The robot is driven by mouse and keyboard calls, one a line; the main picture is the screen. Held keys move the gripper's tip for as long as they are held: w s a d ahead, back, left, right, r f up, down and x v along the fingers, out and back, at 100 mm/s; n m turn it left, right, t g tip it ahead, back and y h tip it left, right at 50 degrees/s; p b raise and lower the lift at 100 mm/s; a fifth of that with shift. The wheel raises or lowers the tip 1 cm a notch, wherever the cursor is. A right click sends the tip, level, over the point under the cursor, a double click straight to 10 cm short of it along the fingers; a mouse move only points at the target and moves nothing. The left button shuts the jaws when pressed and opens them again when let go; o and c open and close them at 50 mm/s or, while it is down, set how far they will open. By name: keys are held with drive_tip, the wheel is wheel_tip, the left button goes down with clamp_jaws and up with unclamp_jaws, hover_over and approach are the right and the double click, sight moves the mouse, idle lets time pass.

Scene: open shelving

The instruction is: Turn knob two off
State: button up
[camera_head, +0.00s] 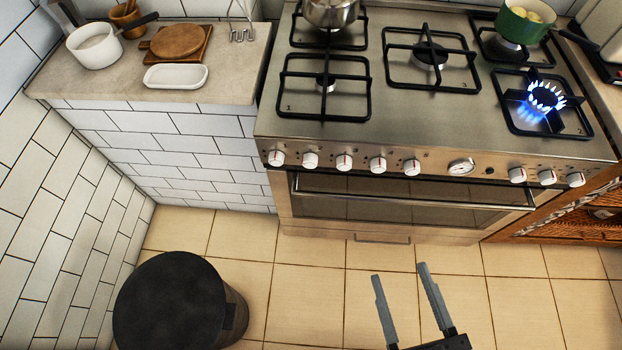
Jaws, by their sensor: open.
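A steel stove (430,100) has a row of white knobs with red marks along its front panel. From the left, the first knob (276,158), the second knob (310,160), the third knob (344,162) and others follow, with a round dial (461,166) and more knobs at right. Their numbers are too small to read, so I cannot tell which is knob two. The front right burner (545,97) has a blue flame; I see no flame on the other burners. My gripper (399,272) is open and empty, low in front of the oven, apart from the knobs.
A steel pot (330,12) and a green pan (524,22) stand on rear burners. The oven handle (410,196) juts out below the knobs. A dark round bin (170,303) stands on the floor at left. A counter (215,75) holds a white pot, board and dish.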

drive_tip(key=w+a+f+n+y+b, duration=0.3)
drive_tip(key=w+a+f+n+b, duration=0.2)
drive_tip(key=w+a+f+n, duration=0.35)
drive_tip(key=n+t+h+b, duration=0.2)
drive_tip(key=n+h+b, duration=0.4)
drive_tip(key=n, duration=0.7)
approach(311, 166)
drive_tip(key=shift+w+a+r, duration=0.1)
drive_tip(key=shift+w+a, duration=0.05)
drive_tip(key=shift+w, duration=1.95)
drive_tip(key=shift+w+a+r, duration=0.1)
drive_tip(key=shift+w+a, duration=0.05)
drive_tip(key=shift+w, duration=1.95)
